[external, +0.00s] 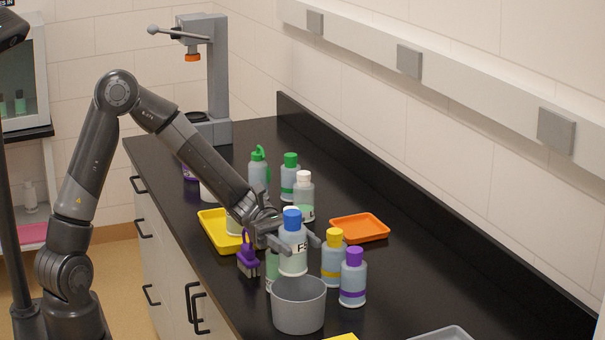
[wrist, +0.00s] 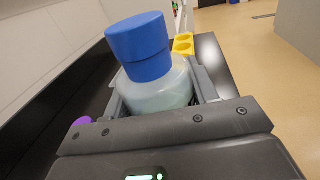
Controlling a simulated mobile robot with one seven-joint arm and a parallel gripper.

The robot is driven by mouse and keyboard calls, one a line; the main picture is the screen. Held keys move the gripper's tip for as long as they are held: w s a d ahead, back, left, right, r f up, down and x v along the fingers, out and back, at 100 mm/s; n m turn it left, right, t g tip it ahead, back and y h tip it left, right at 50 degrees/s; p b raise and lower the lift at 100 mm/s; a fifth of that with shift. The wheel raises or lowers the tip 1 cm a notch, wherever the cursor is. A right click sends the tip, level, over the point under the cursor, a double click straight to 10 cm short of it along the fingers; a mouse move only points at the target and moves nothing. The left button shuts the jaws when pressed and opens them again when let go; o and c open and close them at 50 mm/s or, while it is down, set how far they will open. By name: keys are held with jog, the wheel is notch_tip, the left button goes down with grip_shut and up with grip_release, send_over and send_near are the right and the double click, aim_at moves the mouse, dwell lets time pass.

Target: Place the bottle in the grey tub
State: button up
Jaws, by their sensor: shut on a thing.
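A clear bottle with a blue cap (external: 292,240) and a white label is held by my gripper (external: 292,240). In the wrist view the blue-capped bottle (wrist: 145,60) stands between the two fingers of my gripper (wrist: 155,100), tilted in the picture. The grey tub (external: 298,305) stands on the black counter near its front edge. In the external view the bottle is just behind and above the tub's rim; I cannot tell whether its base is over the opening. The tub is not seen in the wrist view.
Yellow-capped (external: 333,258) and purple-capped (external: 353,277) bottles stand right of the tub. Green-capped (external: 290,177) and white-capped (external: 304,196) bottles stand behind. A yellow tray (external: 213,229), an orange tray (external: 360,228) and a purple-topped item (external: 248,255) are nearby.

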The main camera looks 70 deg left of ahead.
jog(key=shift+f, duration=0.15)
jog(key=shift+f, duration=0.5)
